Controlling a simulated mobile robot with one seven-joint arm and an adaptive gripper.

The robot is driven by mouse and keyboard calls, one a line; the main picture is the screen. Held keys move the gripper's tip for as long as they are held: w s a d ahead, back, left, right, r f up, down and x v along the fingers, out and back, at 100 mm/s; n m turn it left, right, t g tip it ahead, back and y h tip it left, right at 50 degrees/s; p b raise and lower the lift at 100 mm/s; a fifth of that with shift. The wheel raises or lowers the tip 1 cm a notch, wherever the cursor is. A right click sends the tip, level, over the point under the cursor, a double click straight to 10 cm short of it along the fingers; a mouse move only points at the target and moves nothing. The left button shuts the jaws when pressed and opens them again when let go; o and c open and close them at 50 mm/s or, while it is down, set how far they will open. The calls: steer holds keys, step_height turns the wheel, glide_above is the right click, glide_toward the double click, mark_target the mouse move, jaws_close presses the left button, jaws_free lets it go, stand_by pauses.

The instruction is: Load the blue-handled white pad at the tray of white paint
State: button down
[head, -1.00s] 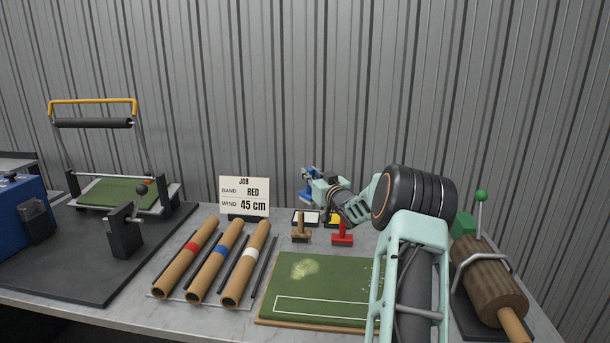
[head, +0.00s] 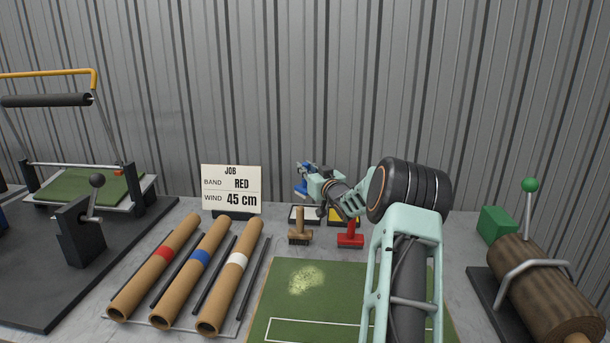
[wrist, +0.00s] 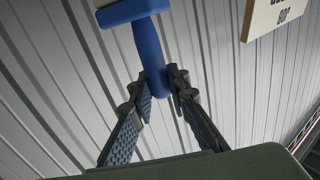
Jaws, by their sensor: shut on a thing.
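The blue-handled pad (wrist: 148,45) is in my gripper (wrist: 160,85), whose two fingers are shut on its handle. In the wrist view the blue head is at the top edge, with a sliver of pale pad. In the head view the blue pad (head: 302,180) and my gripper (head: 318,183) are raised above the back of the bench. The tray of white paint (head: 297,214) stands below the pad, partly behind a wooden-handled brush. From this angle I cannot tell the gap between pad and tray. My gripper partly hides the scene behind it.
A yellow tray (head: 337,213) stands right of the white one. A brush (head: 300,227) and a red-handled tool (head: 350,235) stand in front. The job sign (head: 231,188) is to the left; banded tubes (head: 208,270) and the turf board (head: 330,285) lie nearer.

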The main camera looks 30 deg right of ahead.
steer(key=shift+f+b, duration=1.7)
steer(key=shift+f, duration=1.3)
steer(key=shift+f+b, duration=0.45)
steer(key=shift+f, duration=0.15)
steer(key=shift+r+p, duration=2)
steer(key=shift+r, duration=1.55)
